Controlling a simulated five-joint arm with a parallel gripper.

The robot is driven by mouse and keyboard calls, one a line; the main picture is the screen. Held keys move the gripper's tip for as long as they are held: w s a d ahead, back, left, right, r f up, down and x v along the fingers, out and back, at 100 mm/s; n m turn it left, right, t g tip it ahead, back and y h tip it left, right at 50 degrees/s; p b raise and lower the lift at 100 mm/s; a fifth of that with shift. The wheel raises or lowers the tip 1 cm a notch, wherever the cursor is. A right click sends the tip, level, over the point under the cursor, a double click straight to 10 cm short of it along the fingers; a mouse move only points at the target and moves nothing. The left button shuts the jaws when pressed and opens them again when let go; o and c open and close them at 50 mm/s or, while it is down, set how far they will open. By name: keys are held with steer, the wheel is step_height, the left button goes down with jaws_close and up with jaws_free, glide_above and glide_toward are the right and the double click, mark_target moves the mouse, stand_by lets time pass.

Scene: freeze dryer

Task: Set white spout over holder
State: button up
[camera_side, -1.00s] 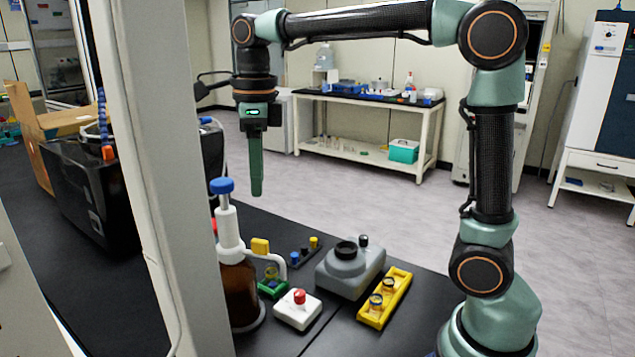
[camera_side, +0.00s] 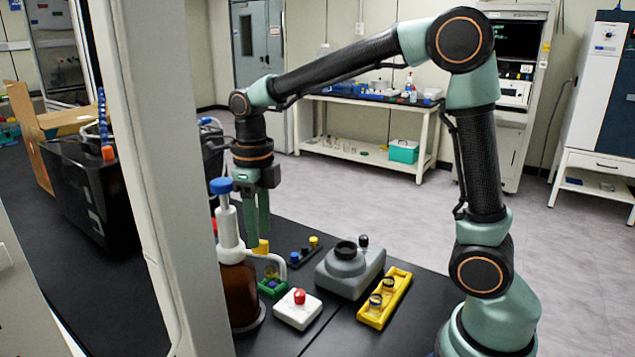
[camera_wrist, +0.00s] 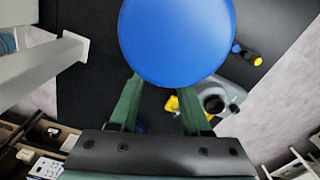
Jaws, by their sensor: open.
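A brown bottle (camera_side: 240,294) carries a white pump top with a blue cap (camera_side: 221,186). Its white spout (camera_side: 273,257) reaches out to the right and bends down at the tip. A small green holder (camera_side: 272,288) sits below the spout, close to its tip; I cannot tell whether they line up. A yellow piece (camera_side: 262,246) shows by the spout, partly behind my fingers. My gripper (camera_side: 257,232) is open, pointing down beside the pump top, just above the spout. In the wrist view the blue cap (camera_wrist: 178,38) is large and hides much between the fingers.
A white block with a red knob (camera_side: 298,309) stands in front of the holder. A grey device (camera_side: 350,270) and a yellow rack (camera_side: 384,298) stand to the right. A dark strip with small knobs (camera_side: 303,252) lies behind. A pale post (camera_side: 165,150) stands at left.

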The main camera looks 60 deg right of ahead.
steer(key=shift+f, duration=1.05)
jaws_close()
steer(key=shift+r, duration=0.1)
stand_by(0.6)
